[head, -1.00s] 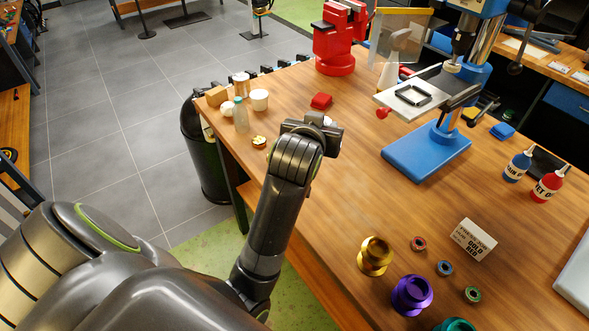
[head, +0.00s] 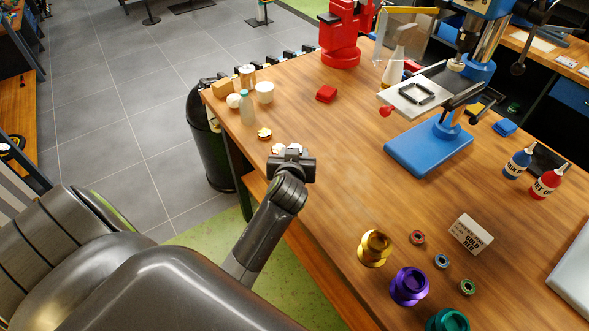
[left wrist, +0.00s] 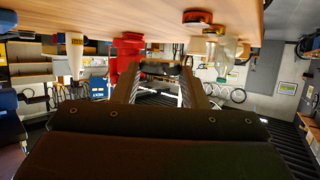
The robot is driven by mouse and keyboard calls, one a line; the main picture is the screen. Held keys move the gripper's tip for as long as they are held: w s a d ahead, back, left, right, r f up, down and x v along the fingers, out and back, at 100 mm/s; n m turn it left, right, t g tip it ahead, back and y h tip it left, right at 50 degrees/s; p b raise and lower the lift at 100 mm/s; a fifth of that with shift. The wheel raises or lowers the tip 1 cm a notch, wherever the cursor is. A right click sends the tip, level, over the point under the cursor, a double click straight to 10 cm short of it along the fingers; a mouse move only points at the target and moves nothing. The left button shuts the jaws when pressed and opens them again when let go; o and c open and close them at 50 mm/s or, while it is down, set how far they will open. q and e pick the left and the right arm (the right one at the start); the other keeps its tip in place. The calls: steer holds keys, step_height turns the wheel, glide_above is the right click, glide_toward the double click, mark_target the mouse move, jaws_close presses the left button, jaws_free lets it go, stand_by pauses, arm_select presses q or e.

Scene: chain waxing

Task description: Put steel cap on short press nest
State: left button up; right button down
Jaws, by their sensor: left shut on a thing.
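My left gripper (head: 295,157) is over the left part of the wooden table, with its jaws shut. A small pale piece (head: 297,148) shows at its tip in the head view and seems to be the steel cap, mostly hidden by the gripper. A blue press (head: 428,150) stands to the right, apart from the gripper. A black square frame (head: 403,94) on its metal plate looks like the press nest, but its length is not clear. My right gripper is not in view.
A small brass-coloured disc (head: 264,133) and a bottle (head: 247,108) are near the table's left edge. Gold (head: 374,249) and purple (head: 410,287) hubs stand in front. The mid-table is clear.

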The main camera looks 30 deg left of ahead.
arm_select(q)
step_height(320, 180, down, 6)
steer(key=shift+f+p, duration=0.2)
steer(key=shift+p, duration=0.1)
steer(key=shift+f, duration=0.2)
steer(key=o, duration=0.6)
steer(key=shift+f+b, duration=0.1)
steer(key=shift+b, duration=0.2)
steer(key=o, duration=0.4)
steer(key=shift+o, duration=0.2)
